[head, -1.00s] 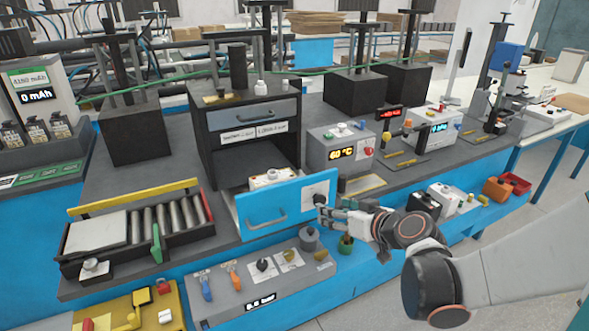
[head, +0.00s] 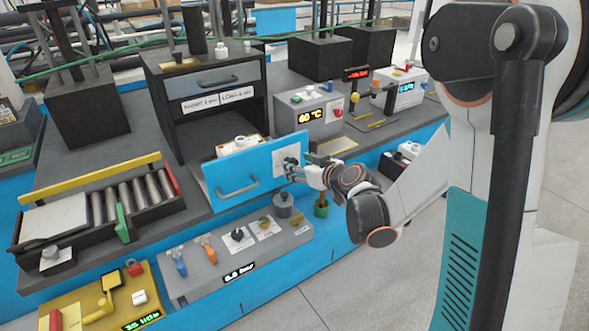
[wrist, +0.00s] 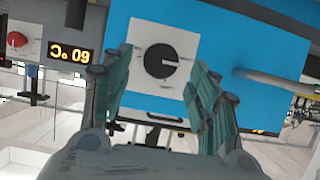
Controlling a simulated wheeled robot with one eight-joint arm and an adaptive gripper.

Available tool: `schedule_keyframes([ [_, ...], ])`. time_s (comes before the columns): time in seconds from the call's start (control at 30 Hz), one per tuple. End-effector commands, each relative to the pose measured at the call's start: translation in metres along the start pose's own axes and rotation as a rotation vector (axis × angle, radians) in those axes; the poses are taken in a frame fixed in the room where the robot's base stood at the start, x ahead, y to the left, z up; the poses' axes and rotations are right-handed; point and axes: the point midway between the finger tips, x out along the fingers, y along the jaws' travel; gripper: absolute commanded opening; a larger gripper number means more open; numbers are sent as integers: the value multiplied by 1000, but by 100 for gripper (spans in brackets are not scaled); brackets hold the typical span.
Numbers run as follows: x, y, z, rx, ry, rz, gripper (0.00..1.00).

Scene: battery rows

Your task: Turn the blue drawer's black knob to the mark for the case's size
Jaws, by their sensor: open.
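The blue drawer (head: 262,176) stands pulled out of the dark cabinet. Its black knob (wrist: 160,61) sits on a white plate (wrist: 140,35) with small marks, too small to read surely. In the wrist view, which looks upside down, the knob's white pointer line points right. My gripper (wrist: 158,82) is open, its fingers to either side of the knob; contact is not visible. In the head view my gripper (head: 308,171) is just right of the knob and partly hides it. A white case-like thing (head: 238,147) shows partly inside the drawer; its size cannot be told.
The drawer's handle (head: 238,188) sticks out beside the knob plate. A grey panel with knobs (head: 240,262) lies below the drawer. A 60 °C box (head: 312,112) stands behind it, and a roller tray (head: 100,215) at left. Open floor lies front right.

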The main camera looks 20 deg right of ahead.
Motion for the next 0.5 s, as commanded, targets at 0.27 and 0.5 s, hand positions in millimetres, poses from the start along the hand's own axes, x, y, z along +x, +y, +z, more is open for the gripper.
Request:
schedule_keyframes([
  [0.27, 29, 0, 0, 0, 0, -1, 55],
  [0.5, 32, 0, 0, 1, 0, 0, 55],
])
